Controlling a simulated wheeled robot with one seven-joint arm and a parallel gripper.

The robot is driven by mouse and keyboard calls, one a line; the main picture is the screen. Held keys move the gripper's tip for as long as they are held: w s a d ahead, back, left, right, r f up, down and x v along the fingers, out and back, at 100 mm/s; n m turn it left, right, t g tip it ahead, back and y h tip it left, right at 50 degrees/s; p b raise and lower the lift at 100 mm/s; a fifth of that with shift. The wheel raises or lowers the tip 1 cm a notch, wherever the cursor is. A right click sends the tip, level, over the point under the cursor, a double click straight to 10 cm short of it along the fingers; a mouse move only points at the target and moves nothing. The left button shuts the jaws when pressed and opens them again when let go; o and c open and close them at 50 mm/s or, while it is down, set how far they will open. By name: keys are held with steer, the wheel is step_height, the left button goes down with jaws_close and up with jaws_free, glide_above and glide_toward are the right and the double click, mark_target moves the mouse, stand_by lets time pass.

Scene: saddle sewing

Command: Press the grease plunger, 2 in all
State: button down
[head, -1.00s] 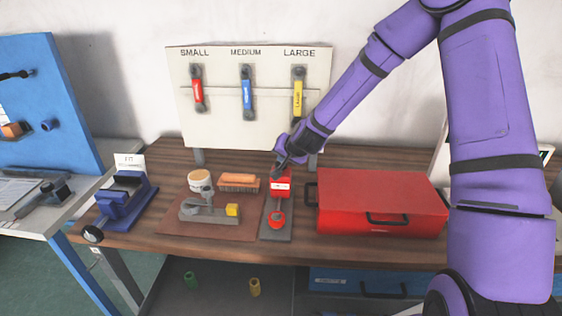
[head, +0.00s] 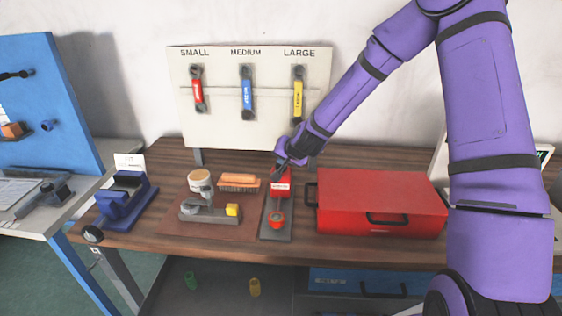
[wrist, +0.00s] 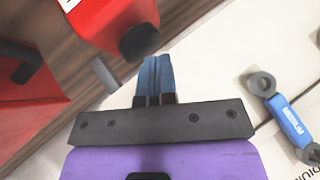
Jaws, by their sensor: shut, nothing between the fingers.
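The grease dispenser is a red block with a white label (head: 281,186) on a narrow grey base, with a round red part (head: 276,219) at its front. In the wrist view the red block (wrist: 105,22) shows at the top, with a dark round knob (wrist: 140,42) that I take for its plunger end. My gripper (head: 284,165) is above the back of the block. In the wrist view its blue fingers (wrist: 157,65) are shut together and empty, their tips close to the knob. I cannot tell whether they touch it.
A red toolbox (head: 382,195) stands just right of the dispenser. A brush (head: 238,181), a pale jar (head: 200,181) and a grey fixture (head: 203,213) with a yellow block sit to the left. The wrench board (head: 220,135) stands behind.

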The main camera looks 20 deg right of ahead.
steer(key=shift+r, duration=1.6)
step_height(320, 180, up, 5)
steer(key=shift+r, duration=0.1)
stand_by(2.5)
